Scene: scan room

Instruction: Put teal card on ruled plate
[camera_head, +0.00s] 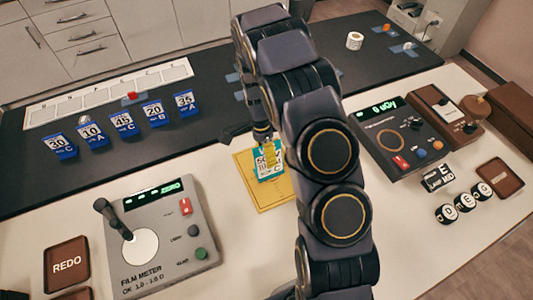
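The teal card (264,171), with a white face and dark print, is at the middle of the yellow plate (285,194), which I take for the ruled plate. I cannot tell whether the card rests on the plate or is held just above it. My gripper (269,152) is right at the card's upper part, pointing down, and covers some of its print. My arm hides the plate's right side. The fingertips are too small and overlapped to show whether they are shut on the card.
Blue number cards (123,122) stand in a row on the dark mat (190,150) at left. A grey film meter (160,238) with an upright lever is at front left. A dark console (398,135) and round letter pieces (464,203) are at right.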

